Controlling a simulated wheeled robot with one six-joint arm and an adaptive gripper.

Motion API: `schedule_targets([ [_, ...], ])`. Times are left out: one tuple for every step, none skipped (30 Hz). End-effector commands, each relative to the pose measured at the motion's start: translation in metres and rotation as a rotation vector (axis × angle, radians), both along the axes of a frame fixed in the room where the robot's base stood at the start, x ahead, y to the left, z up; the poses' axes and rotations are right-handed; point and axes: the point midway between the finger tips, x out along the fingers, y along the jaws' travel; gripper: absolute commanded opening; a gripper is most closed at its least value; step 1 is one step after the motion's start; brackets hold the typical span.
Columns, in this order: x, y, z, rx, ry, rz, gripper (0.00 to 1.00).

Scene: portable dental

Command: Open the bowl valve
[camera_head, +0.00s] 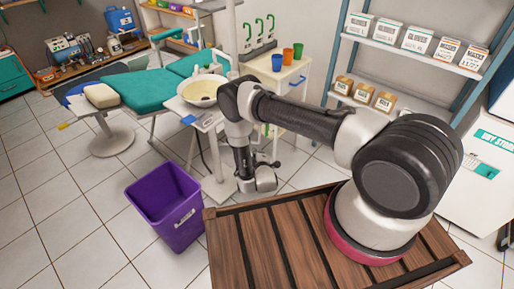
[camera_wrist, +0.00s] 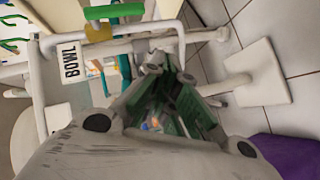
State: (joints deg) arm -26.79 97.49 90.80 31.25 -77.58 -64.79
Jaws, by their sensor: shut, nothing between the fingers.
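A white label reading BOWL (camera_wrist: 69,62) shows at the upper left of the wrist view. Just right of it is a green lever handle (camera_wrist: 114,11) above a yellowish fitting (camera_wrist: 97,31) by a pale pipe. I cannot tell whether this lever is turned. My gripper (camera_wrist: 170,72) is shut and empty, its tips below and right of the lever, apart from it. In the head view my arm's end hangs low beside the dental stand, and its fingers are hard to make out. The cream bowl (camera_head: 202,91) stands left of my arm; the lever cannot be made out there.
A purple bin (camera_head: 166,207) stands on the floor left of my wooden-slatted deck. A teal dental chair (camera_head: 150,91) is at the back left. A white cart with coloured cups (camera_head: 277,63) stands behind my arm. Shelves with boxes (camera_head: 416,39) are at the right. Floor is clear at left.

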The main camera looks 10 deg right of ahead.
Motion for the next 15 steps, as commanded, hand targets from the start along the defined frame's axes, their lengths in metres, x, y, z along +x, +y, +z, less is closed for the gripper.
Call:
schedule_targets([
  [-0.008,0.002,0.000,-0.001,0.002,0.001,0.00],
  [-0.012,0.003,0.000,-0.001,0.002,0.002,0.00],
  [-0.016,0.003,0.000,0.000,0.002,0.002,0.00],
  [-0.018,0.003,0.000,0.000,0.001,0.002,0.00],
  [-0.021,0.004,0.000,0.000,0.001,0.002,0.00],
  [-0.023,0.004,0.000,0.000,0.000,0.000,0.00],
  [-0.024,0.004,0.000,0.000,0.000,0.000,0.00],
  [-0.025,0.004,0.000,0.000,0.000,0.000,0.00],
  [-0.026,0.004,0.000,0.001,0.000,0.000,0.00],
  [-0.026,0.004,0.000,0.001,0.000,0.000,0.00],
  [-0.026,0.004,0.000,0.001,0.000,0.000,0.00],
  [-0.026,0.004,0.000,0.001,0.000,0.000,0.00],
  [-0.026,0.004,0.000,0.001,0.000,0.000,0.00],
  [-0.026,0.004,0.000,0.001,0.000,0.000,0.00],
  [-0.026,0.004,0.000,0.001,0.000,0.000,0.00],
])
